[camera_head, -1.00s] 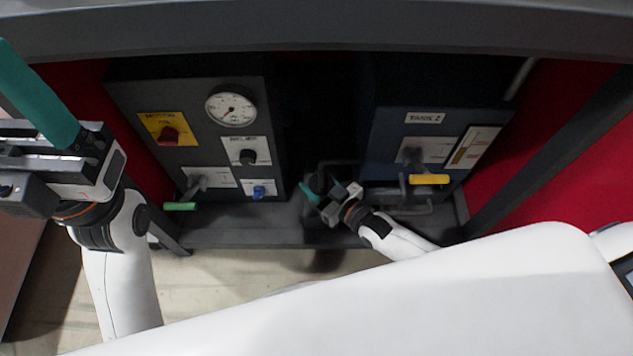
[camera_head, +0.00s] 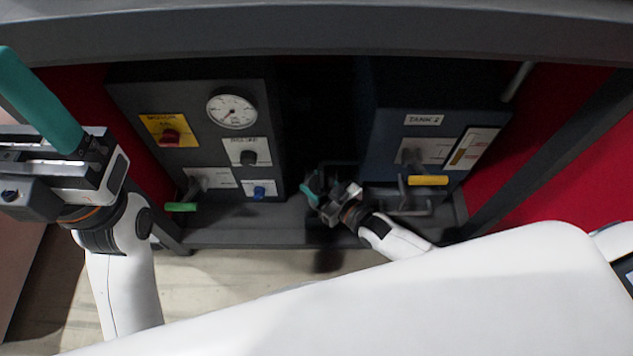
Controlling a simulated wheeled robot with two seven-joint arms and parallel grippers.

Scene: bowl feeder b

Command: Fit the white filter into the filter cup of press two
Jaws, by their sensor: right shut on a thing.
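The white filter, the filter cup and any press labelled two do not show in this view. My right gripper (camera_head: 313,190) reaches low into the dark gap between the two panels. Its teal finger shows at its left side. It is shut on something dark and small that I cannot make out. My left gripper (camera_head: 38,100) is large and near at the left edge, well away from the panels. Only one long teal finger of it shows clearly, so its opening cannot be judged.
A blue cabinet labelled TANK 2 (camera_head: 424,119) with a yellow lever (camera_head: 428,180) stands right. A dark beam (camera_head: 300,30) crosses the top.

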